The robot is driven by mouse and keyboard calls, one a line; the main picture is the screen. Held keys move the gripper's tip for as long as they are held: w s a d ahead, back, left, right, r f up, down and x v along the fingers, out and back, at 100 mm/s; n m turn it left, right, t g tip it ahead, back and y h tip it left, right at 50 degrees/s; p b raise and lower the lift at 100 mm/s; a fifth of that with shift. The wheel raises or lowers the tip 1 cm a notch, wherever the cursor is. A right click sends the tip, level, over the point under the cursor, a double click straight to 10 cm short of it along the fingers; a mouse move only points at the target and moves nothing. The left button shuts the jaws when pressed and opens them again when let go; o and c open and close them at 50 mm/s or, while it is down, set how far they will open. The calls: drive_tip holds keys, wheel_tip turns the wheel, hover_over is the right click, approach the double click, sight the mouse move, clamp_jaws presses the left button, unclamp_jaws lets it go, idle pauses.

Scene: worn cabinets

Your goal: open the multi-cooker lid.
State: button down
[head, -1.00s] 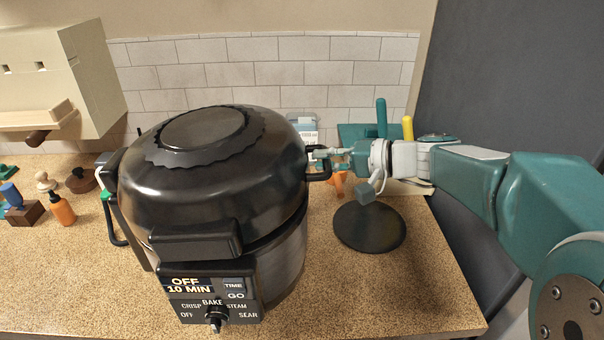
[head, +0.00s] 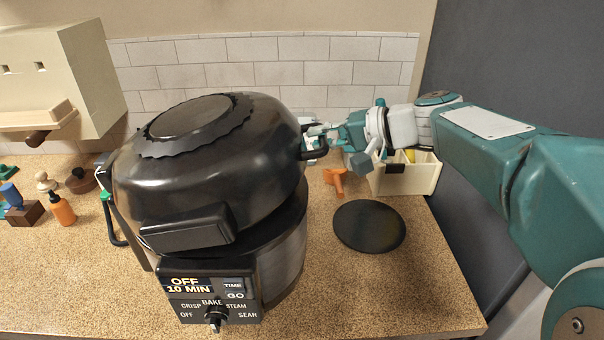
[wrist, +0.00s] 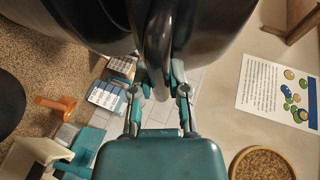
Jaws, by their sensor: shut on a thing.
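The black multi-cooker (head: 282,262) stands on the counter, its control panel facing me. Its domed lid (head: 225,178) is tilted, raised on the right side and leaning toward the left, with a gap above the body at the right. My gripper (head: 316,143) is at the lid's right side, shut on the lid's side handle (head: 315,154). In the wrist view, the fingers (wrist: 159,90) close on both sides of the dark handle (wrist: 158,55), below the dark lid. The lid's hinge area at the left is mostly hidden.
A round black mat (head: 369,226) and an orange object (head: 336,180) lie right of the cooker. A cream bin (head: 408,178) stands behind them. An orange bottle (head: 61,209) and small wooden items are at left. The front-right counter is clear.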

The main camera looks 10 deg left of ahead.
drive_tip(key=shift+n+h, duration=0.3)
drive_tip(key=shift+h, duration=0.5)
drive_tip(key=shift+s+a+r, duration=0.1)
drive_tip(key=shift+a+r, duration=0.2)
drive_tip(key=shift+r, duration=0.7)
drive_tip(key=shift+s+a+r, duration=0.1)
drive_tip(key=shift+a+r, duration=0.15)
drive_tip(key=shift+r, duration=0.7)
drive_tip(key=shift+s+a+r, duration=0.1)
drive_tip(key=shift+a+r, duration=0.2)
drive_tip(key=shift+r, duration=0.7)
drive_tip(key=shift+s+a+r+h, duration=0.15)
drive_tip(key=shift+a+r+h, duration=0.3)
drive_tip(key=shift+r, duration=0.7)
drive_tip(key=shift+s+a+r+h, duration=0.1)
drive_tip(key=shift+a+r+h, duration=0.2)
drive_tip(key=shift+a+r, duration=0.6)
drive_tip(key=shift+s+a+r+h, duration=0.15)
drive_tip(key=shift+a+r+h, duration=0.2)
drive_tip(key=shift+r, duration=1)
drive_tip(key=s+a+r+n+h, duration=0.1)
drive_tip(key=a+r+h, duration=0.1)
drive_tip(key=a+r, duration=0.2)
drive_tip(key=shift+a+r+t, duration=0.3)
drive_tip(key=shift+a+r, duration=0.05)
drive_tip(key=shift+r, duration=0.6)
drive_tip(key=shift+s, duration=0.1)
